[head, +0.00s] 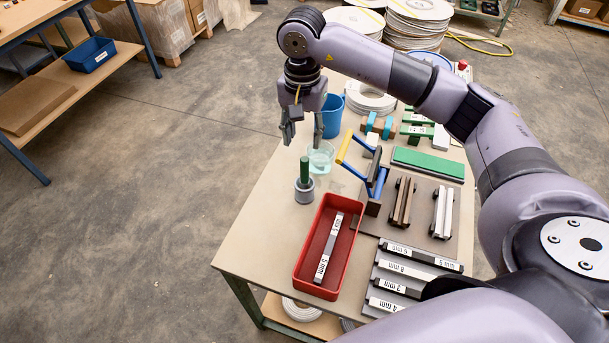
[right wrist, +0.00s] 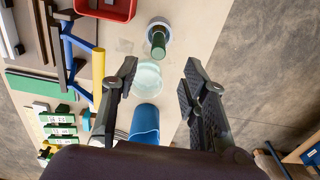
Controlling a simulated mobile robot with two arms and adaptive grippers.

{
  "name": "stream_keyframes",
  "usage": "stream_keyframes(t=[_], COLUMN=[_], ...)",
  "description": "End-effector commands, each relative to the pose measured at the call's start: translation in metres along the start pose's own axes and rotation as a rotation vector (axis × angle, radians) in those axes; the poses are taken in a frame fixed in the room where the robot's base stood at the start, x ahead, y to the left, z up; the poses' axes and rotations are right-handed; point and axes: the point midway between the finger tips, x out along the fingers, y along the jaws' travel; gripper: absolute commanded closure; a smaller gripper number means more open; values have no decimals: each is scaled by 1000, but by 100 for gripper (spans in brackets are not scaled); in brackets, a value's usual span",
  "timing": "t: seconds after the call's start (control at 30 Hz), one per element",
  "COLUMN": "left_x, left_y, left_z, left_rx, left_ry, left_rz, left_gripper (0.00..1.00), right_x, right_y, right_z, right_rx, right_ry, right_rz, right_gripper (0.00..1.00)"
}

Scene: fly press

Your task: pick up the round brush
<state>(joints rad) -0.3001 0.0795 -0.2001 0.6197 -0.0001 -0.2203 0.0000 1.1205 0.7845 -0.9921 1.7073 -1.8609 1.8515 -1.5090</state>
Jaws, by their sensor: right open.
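What looks like the round brush is an upright green handle (head: 304,168) with a round grey part (head: 304,191) at its foot. I cannot tell whether the grey part is its head or a cup around it. It stands near the table's left edge, behind the red bin. In the right wrist view the green handle (right wrist: 158,43) shows near the top, beyond the fingertips. My right gripper (head: 303,132) is open and empty, pointing down above the table, behind and apart from the brush. It also shows in the right wrist view (right wrist: 161,76). My left gripper is not in view.
A clear cup with pale green contents (head: 320,160) stands just behind the brush, close to my right gripper. A blue cup (head: 333,117) stands farther back. The red bin (head: 343,258) is in front.

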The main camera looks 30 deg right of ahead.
Motion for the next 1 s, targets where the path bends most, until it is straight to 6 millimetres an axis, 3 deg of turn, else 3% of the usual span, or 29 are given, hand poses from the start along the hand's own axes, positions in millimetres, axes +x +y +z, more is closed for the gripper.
stream_keyframes(t=[0.2, 0.47, 0.7, 1.0], left_x=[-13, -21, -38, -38], left_y=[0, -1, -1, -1], left_z=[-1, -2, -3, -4], left_rx=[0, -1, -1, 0], left_ry=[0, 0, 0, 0], left_rz=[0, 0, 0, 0], left_gripper=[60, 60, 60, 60], right_x=[38, 57, 92, 103], right_y=[0, 0, 2, 1], right_z=[1, 0, -4, -4], right_rx=[0, 0, 1, -1], right_ry=[-4, -4, -4, -2], right_rz=[1, 0, 0, -2], right_gripper=[59, 59, 59, 59])
